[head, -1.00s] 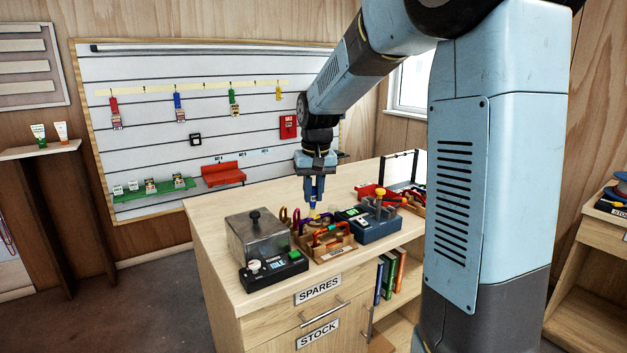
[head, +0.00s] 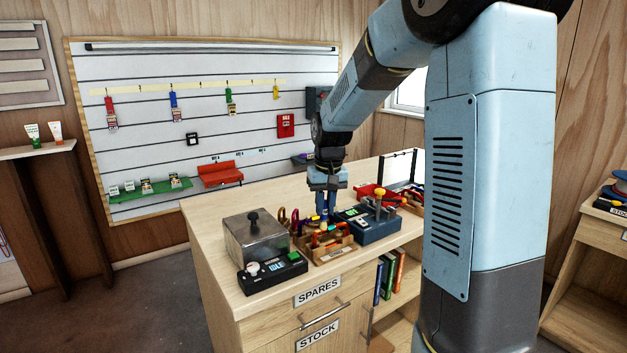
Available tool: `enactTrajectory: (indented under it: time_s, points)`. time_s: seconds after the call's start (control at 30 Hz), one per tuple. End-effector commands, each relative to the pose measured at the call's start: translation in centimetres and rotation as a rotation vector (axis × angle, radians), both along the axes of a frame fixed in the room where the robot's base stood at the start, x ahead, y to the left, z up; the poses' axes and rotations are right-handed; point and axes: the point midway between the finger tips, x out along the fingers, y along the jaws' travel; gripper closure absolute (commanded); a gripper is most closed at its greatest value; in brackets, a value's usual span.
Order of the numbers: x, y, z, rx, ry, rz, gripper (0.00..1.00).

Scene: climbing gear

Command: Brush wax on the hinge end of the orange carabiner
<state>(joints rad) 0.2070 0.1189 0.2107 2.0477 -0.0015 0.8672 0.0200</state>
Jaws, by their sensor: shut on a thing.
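My gripper (head: 325,214) points down over the wooden tray (head: 335,256) on the counter. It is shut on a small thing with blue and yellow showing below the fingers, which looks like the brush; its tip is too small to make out. Orange and red pieces (head: 334,229) lie in the tray close to the fingers. The orange carabiner seems to be among them, but I cannot tell its hinge end, or whether the held thing touches it. I cannot pick out the wax for sure.
A metal box with a knob (head: 257,238) and a black control unit (head: 273,272) stand left of the tray. The counter's back left is bare.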

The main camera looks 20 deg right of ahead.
Motion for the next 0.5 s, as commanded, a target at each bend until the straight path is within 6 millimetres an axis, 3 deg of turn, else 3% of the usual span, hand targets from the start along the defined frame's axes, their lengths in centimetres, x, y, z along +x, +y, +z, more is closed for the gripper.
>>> enactTrajectory:
  time_s: [0.5]
  points:
    - [-0.3,3.4,-0.2,-0.001,0.0,-0.001,1.0]
